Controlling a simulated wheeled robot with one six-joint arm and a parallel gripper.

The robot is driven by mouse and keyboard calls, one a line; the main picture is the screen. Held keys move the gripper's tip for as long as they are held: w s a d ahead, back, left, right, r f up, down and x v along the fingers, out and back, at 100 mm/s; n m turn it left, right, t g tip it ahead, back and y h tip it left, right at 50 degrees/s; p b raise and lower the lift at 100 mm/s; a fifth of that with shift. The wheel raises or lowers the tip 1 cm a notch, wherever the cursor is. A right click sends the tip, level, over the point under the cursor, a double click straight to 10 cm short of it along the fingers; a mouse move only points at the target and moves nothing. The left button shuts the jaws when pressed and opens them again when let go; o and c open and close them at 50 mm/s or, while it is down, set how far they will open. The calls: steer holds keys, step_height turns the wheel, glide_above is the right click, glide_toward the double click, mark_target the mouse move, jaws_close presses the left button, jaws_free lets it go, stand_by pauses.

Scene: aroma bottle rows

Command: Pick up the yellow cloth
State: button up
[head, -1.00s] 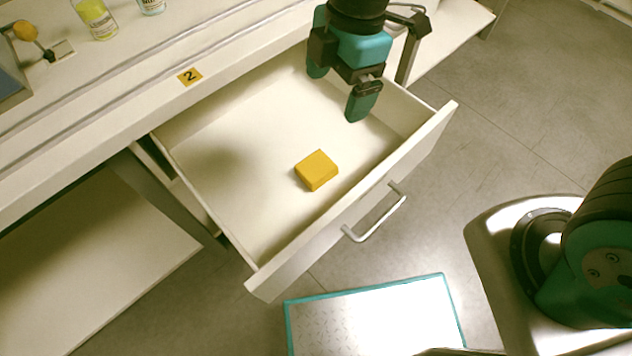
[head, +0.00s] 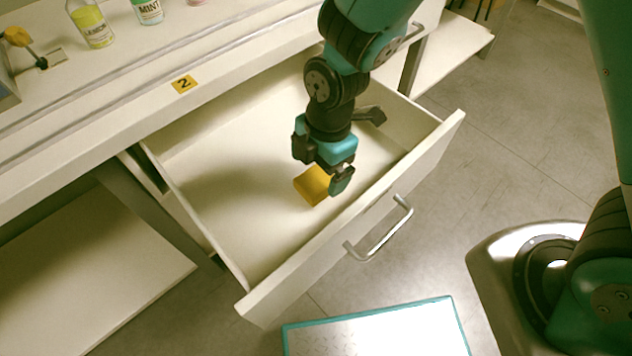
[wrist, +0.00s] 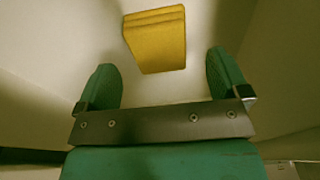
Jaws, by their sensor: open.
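The yellow cloth (head: 312,186) is a small folded block lying on the floor of the open drawer (head: 215,205). In the wrist view the cloth (wrist: 157,40) sits ahead of my gripper, roughly centred between the two green fingers and beyond their tips. My gripper (head: 322,176) is open and empty, pointing down inside the drawer just above the cloth. In the head view one finger covers the cloth's right part. In the wrist view my gripper (wrist: 165,75) shows a clear gap between its fingers.
The drawer front with its metal handle (head: 380,230) stands close to my gripper. The drawer's left part is empty. Bottles, including a yellow one (head: 92,25) and a mint one (head: 149,10), stand on the bench above. A label "2" (head: 184,84) marks the bench edge.

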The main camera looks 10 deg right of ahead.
mark_target(317, 179)
steer(key=f, duration=0.3)
steer(key=shift+s+a+f+b, duration=0.2)
steer(key=shift+f+b, duration=0.1)
steer(key=shift+f, duration=0.05)
steer(key=c, duration=1)
steer(key=shift+r, duration=0.2)
step_height(317, 179, up, 20)
steer(key=p, duration=0.4)
steer(key=shift+f, duration=0.15)
steer(key=shift+o, duration=0.3)
